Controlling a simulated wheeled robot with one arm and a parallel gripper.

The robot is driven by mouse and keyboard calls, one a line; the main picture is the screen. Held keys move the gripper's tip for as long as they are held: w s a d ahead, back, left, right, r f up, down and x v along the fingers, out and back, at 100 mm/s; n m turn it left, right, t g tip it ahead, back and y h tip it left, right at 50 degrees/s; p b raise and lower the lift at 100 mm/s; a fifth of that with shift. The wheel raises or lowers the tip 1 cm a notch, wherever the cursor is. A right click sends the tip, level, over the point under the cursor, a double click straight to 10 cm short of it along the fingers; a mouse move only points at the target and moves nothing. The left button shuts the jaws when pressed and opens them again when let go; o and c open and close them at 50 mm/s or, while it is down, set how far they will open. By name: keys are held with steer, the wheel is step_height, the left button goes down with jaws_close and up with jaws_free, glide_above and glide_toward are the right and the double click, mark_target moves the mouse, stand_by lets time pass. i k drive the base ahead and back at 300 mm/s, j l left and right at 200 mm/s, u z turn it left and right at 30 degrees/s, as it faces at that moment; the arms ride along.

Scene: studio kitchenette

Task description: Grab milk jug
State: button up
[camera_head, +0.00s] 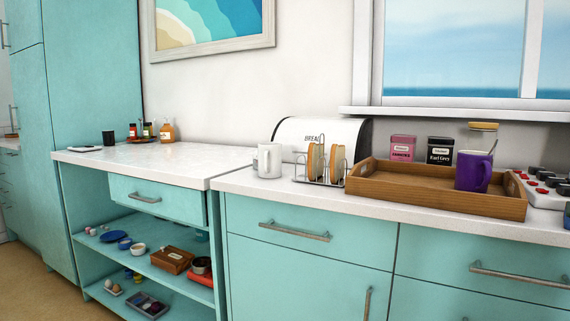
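A white jug (269,160), which looks like the milk jug, stands upright on the white counter (237,181). A handle shows on its left side. It is left of a wire toast rack (325,181) holding slices of toast, with a small gap between them. The white bread bin (290,134) is behind the jug. My gripper is not in view.
A wooden tray (435,199) with a purple mug (473,171) is right of the rack. Tea boxes stand near the tray's back. The left worktop (150,158) is mostly clear, with bottles at its back. Open shelves (120,240) below hold small items.

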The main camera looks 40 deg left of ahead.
mark_target(270, 154)
steer(key=j+u, duration=0.15)
steer(key=u, duration=0.3)
steer(key=i+j+u, duration=0.1)
steer(key=u, duration=0.3)
steer(key=i+u, duration=0.15)
steer(key=u, duration=0.3)
steer(key=i+j+u, duration=0.1)
steer(key=u, duration=0.3)
